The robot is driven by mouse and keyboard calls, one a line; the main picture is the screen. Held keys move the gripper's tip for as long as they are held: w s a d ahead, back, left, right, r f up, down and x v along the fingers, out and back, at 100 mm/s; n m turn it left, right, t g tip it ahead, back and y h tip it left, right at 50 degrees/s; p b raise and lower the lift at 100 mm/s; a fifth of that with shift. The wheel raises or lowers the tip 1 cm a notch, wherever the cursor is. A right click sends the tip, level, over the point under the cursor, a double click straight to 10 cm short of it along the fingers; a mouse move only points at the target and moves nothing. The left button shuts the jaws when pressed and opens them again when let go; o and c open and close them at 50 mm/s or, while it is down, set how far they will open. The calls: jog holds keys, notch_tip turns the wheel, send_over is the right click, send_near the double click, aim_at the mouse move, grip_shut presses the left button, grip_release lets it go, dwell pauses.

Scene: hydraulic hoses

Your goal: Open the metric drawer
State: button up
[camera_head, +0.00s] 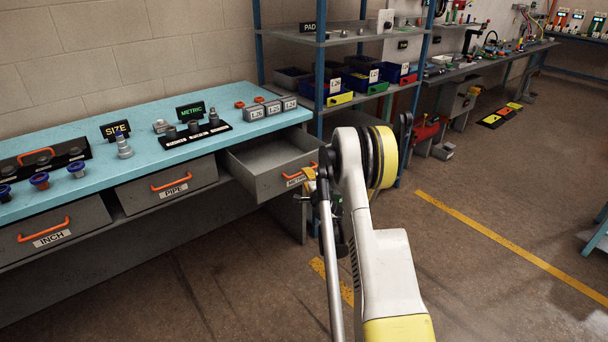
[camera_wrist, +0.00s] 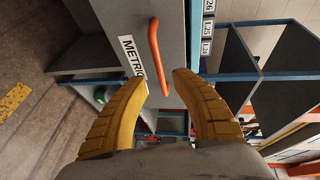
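The metric drawer (camera_head: 262,171) is a grey drawer at the right end of the blue bench, pulled well out and empty inside. Its front, with a white METRIC label (camera_wrist: 131,56) and an orange handle (camera_wrist: 155,50), faces my gripper in the wrist view. My gripper (camera_wrist: 160,78) has its two yellow fingers apart. The lower end of the handle appears between the fingertips; I cannot tell whether the fingers reach around it or stop just short. In the head view my gripper is at the drawer front, and my arm hides part of it and the handle.
The pipe drawer (camera_head: 168,188) and inch drawer (camera_head: 52,236) to the left are shut. A blue-framed shelf (camera_head: 318,90) with bins stands just right of the bench. Fittings and signs stand on the blue bench top (camera_head: 95,167).

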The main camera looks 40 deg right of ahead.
jog(key=v, duration=0.6)
jog(key=shift+s, duration=0.15)
jog(key=shift+a+r, duration=0.1)
jog(key=shift+r, duration=0.1)
jog(key=w+a+r+n+g+y, duration=0.15)
jog(key=a+r+n+y, duration=0.4)
jog(key=a+r, duration=0.7)
jog(key=s+a+r+n+g, duration=0.1)
jog(key=s+a+r+n, duration=0.15)
jog(key=a, duration=0.35)
jog(key=s+a+r+n+g, duration=0.1)
jog(key=s+a+n, duration=0.25)
jog(key=a, duration=0.35)
jog(key=s+a+n+g, duration=0.2)
jog(key=s+a+n, duration=0.3)
jog(key=s, duration=0.7)
jog(key=s+a+n+g, duration=0.2)
jog(key=s+a+n, duration=0.3)
jog(key=s, duration=0.8)
jog(key=shift+s+a+y, duration=0.25)
jog(key=shift+a+y, duration=0.1)
jog(key=shift+a, duration=0.75)
